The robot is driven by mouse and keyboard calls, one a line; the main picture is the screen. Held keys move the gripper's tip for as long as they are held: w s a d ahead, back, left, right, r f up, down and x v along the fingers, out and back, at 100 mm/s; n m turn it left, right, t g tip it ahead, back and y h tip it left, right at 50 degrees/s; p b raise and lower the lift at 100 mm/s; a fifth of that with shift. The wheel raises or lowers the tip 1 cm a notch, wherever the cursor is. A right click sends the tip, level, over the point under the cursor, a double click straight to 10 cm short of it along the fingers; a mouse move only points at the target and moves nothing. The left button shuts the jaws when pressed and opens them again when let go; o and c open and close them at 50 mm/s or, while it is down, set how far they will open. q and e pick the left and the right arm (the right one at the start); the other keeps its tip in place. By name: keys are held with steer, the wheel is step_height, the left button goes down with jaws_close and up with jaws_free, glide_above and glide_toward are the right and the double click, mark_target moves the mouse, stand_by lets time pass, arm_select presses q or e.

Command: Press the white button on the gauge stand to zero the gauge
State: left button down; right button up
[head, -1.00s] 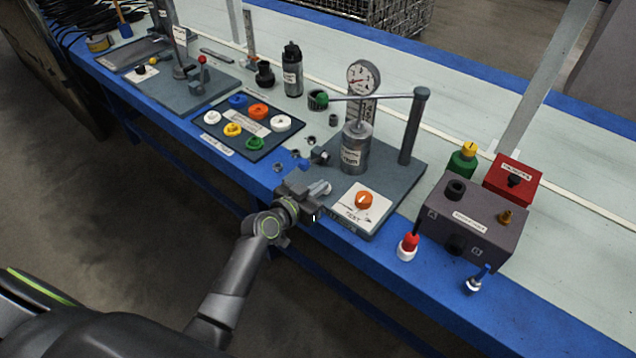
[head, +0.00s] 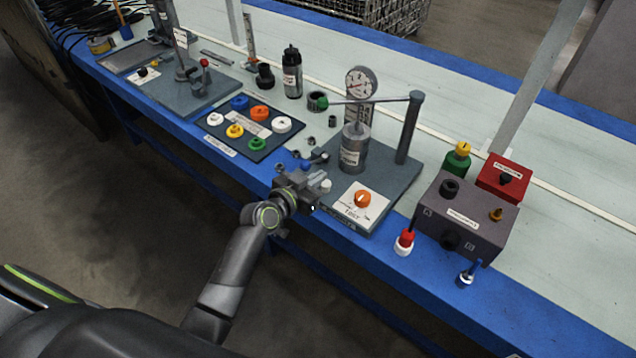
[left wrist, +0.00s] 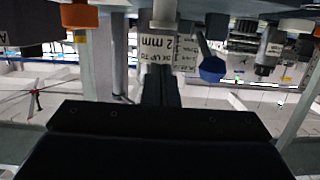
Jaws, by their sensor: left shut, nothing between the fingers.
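The gauge stand is a grey base plate (head: 392,178) with a round white dial gauge (head: 361,83), a post with a horizontal arm and a labelled metal cylinder (head: 353,150). A small white, button-like piece (head: 325,186) shows at the plate's left front, right beside my left fingertips. My left gripper (head: 316,178) is shut and empty, at the plate's front left corner; whether it touches the white piece I cannot tell. In the left wrist view the scene is upside down: the shut dark fingers (left wrist: 160,85) stand before a label, under a pale cylinder (left wrist: 165,12). My right gripper is out of view.
An orange knob (head: 363,198) on a white panel sits right of my gripper. A blue ball knob (head: 306,165) is close behind it. A tray of coloured rings (head: 217,138) lies left. A dark grey box (head: 470,222) and red box (head: 517,172) stand right.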

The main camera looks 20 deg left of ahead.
arm_select(q)
steer(key=v, duration=0.9)
steer(key=shift+f, duration=0.15)
stand_by(0.9)
steer(key=s+a+f+n+g+y+p, duration=0.2)
steer(key=s+a+f+g+p, duration=0.3)
steer(key=f, duration=0.8)
steer(key=s+a+f+n+g+y, duration=0.1)
steer(key=s+a+f+n+y, duration=0.15)
steer(key=s+f, duration=0.75)
steer(key=s+f+g+p, duration=0.1)
steer(key=s+f, duration=0.3)
steer(key=s, duration=0.5)
steer(key=s+f+g+y+p, duration=0.1)
steer(key=s+f+g, duration=0.2)
steer(key=s, duration=0.6)
steer(key=s+a+f+g+p, duration=0.1)
steer(key=s+f+g+p, duration=0.1)
steer(key=s+f, duration=0.5)
steer(key=s+g, duration=0.1)
steer(key=s, duration=0.2)
steer(key=shift+f+y, duration=0.2)
steer(key=shift+y, duration=0.15)
